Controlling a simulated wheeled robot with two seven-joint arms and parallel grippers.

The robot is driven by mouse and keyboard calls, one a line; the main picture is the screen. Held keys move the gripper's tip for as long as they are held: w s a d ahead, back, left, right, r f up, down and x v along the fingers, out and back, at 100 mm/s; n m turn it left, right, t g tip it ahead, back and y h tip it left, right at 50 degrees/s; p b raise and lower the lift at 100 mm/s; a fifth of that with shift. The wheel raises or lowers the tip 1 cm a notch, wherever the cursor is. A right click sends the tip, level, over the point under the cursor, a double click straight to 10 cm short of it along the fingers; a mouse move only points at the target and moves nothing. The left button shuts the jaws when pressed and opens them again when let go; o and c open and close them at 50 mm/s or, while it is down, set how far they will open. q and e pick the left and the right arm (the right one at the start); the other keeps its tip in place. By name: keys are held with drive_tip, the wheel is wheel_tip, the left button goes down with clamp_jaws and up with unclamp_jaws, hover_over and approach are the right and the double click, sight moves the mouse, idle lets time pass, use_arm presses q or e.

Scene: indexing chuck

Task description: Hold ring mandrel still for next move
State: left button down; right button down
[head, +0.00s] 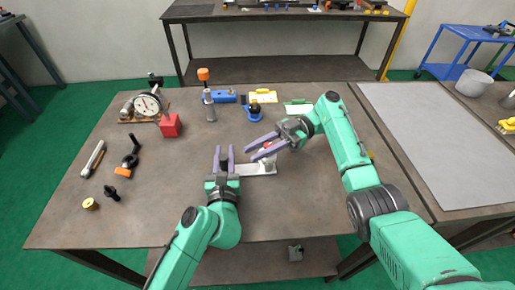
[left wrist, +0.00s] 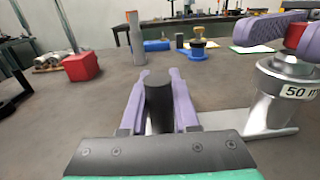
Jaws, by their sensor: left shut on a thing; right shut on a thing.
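My left gripper (head: 224,152) is shut around a black upright cylinder (head: 223,165), which also stands between the purple fingers in the left wrist view (left wrist: 159,104). I cannot tell whether this cylinder is the ring mandrel. Just right of it is a silver fixture (head: 262,169) with a flat plate and a round body, labelled "50 m…" in the left wrist view (left wrist: 285,93). My right gripper (head: 250,150) is shut on a red piece (head: 267,146) above the round body. The red piece shows partly between its purple fingers in the left wrist view (left wrist: 295,36).
A red block (head: 170,125), a dial gauge (head: 148,105) and an orange-topped grey post (head: 209,105) stand on the table's left and back. A blue holder (head: 254,112) is behind my right gripper. Small tools (head: 128,163) lie left. The front table area is clear.

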drive_tip(key=shift+f, duration=0.1)
drive_tip(key=c, duration=0.7)
unclamp_jaws()
wheel_tip(320, 180, up, 10)
drive_tip(key=shift+r, duration=0.1)
